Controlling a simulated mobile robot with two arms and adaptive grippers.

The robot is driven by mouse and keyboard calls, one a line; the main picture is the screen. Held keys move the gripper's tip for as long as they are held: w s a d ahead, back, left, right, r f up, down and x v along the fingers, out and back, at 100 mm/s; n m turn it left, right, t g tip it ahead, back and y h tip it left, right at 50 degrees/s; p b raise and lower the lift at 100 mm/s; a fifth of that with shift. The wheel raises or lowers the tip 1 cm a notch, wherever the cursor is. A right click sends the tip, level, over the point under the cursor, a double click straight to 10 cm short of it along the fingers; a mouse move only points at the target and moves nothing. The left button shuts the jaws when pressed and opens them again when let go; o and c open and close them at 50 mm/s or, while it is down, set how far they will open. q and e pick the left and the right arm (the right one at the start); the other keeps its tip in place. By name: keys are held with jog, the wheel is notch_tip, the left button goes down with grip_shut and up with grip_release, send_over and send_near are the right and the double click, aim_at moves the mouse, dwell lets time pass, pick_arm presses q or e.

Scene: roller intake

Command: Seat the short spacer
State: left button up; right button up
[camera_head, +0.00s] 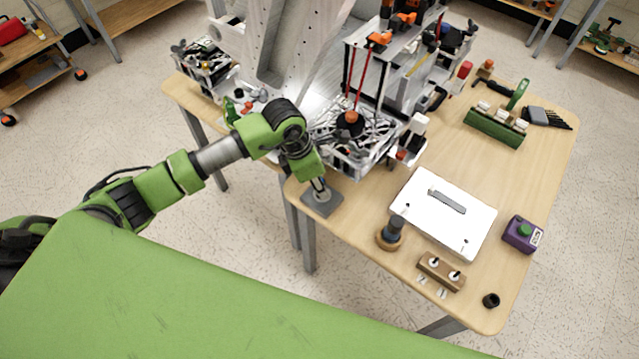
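I cannot tell for sure which part is the short spacer. A small black hollow-looking cylinder (491,300) stands near the front right table corner. A brown block (441,272) with two white round parts lies left of it, with small metal pieces (421,281) in front. A dark cylinder on a round brown base (390,234) stands further left. My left gripper (320,190) points down over a grey square plate (312,205) at the table's left edge. Its fingers are too small to read, and contact is unclear. My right gripper is out of view.
A white plate with a grey bar (467,223) lies mid-table. A purple box with a green button (522,234) stands right of it. A green rack (496,127) and a dark brush (547,117) lie behind. A cluttered tool bin (355,160) stands close behind my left gripper.

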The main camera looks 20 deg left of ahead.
pick_arm(q)
jog(key=shift+r+p, duration=0.35)
jog(key=shift+r, duration=0.5)
jog(key=shift+o, duration=0.5)
jog(key=o, duration=0.5)
